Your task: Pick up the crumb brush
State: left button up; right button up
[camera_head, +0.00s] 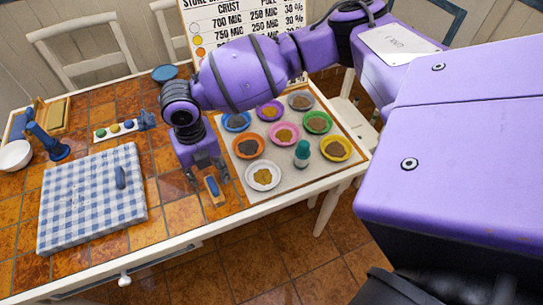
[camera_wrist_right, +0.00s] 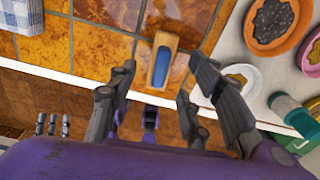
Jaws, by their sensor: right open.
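The crumb brush (camera_head: 213,187) is a small tan block with a blue top, lying on the tiled table near its front edge. It also shows in the right wrist view (camera_wrist_right: 160,65), beyond and between the fingertips. My right gripper (camera_head: 209,176) points down just above the brush, with its fingers apart on either side of it. In the right wrist view the open fingers (camera_wrist_right: 161,75) hold nothing. How far the fingertips are above the table is hard to tell. My left gripper is not in view.
Right of the brush, a pale tray (camera_head: 272,187) holds several coloured dishes and a teal-topped bottle (camera_head: 302,154). A blue stand (camera_head: 57,150) and white bowl (camera_head: 15,155) stand farther left.

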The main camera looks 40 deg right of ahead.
aim_at(212, 184)
jog(key=f, duration=0.1)
jog(key=s+f, duration=0.1)
jog(key=f, duration=0.1)
jog(key=shift+f, duration=0.2)
notch_tip(212, 184, down, 4)
jog(key=shift+d+r, duration=0.1)
jog(key=shift+r, duration=0.15)
jog(key=shift+f, duration=0.15)
jog(key=shift+w, duration=0.1)
grip_shut()
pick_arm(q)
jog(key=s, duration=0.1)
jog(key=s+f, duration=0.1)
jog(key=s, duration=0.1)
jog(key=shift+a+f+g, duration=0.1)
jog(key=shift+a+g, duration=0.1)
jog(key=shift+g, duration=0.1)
pick_arm(e)
jog(key=shift+r, duration=0.2)
